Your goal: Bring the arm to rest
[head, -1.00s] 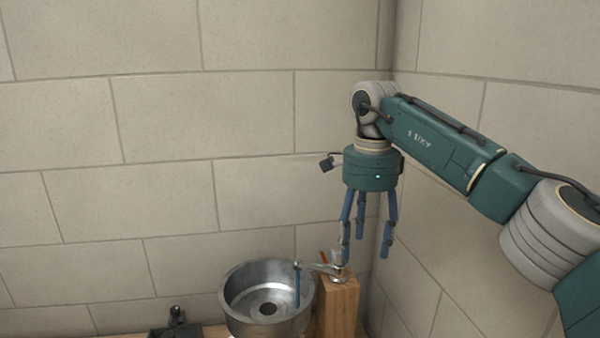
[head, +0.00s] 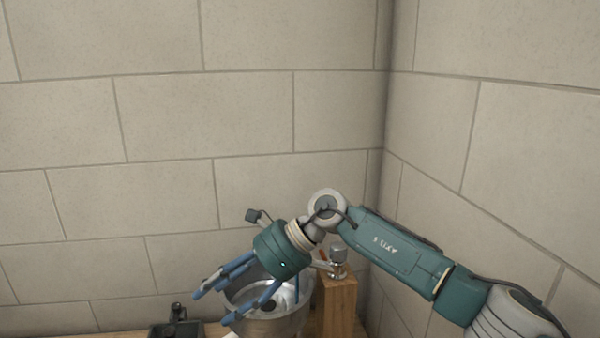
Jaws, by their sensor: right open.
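My right gripper (head: 233,297) is tilted, its blue fingers spread open and pointing down to the left. No object shows between the fingers. It lies in front of a round steel basin (head: 293,322) in the picture and hides much of it; I cannot tell how far apart they are. My right arm (head: 385,247) comes in from the lower right. My left gripper is not in the head view.
A metal faucet (head: 338,262) stands on a wooden block (head: 338,305) right of the basin, partly hidden by my arm. A small black object (head: 177,326) sits on the counter at lower left. Tiled walls meet in a corner behind; the space above is clear.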

